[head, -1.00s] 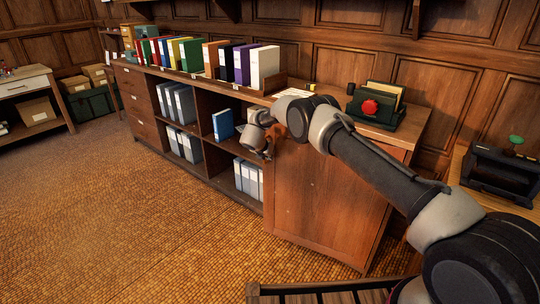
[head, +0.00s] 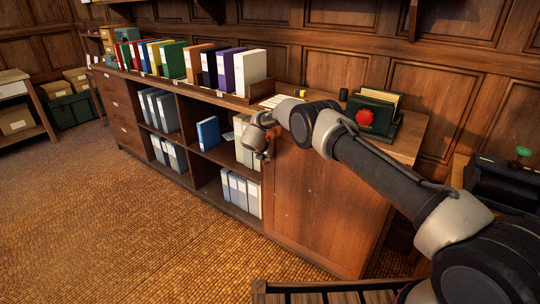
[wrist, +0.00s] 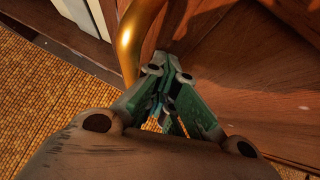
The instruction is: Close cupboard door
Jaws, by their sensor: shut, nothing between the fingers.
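The cupboard door (head: 310,215) is the brown wooden panel at the right end of the long cabinet. It looks nearly or fully flush with the cabinet front; a small gap cannot be ruled out. My gripper (head: 264,155) is at the door's upper left edge. In the wrist view my gripper (wrist: 165,68) has its green fingers together and empty, close to the wood. A curved brass handle (wrist: 130,45) stands just beside the fingertips, and I cannot tell whether they touch it. The handle is mostly hidden in the head view.
Open shelves with binders (head: 208,133) lie left of the door. Coloured binders (head: 175,60) and a dark letter holder (head: 374,118) stand on the cabinet top (head: 405,140). A dark machine (head: 500,180) is at the right. The carpet (head: 130,220) in front is clear.

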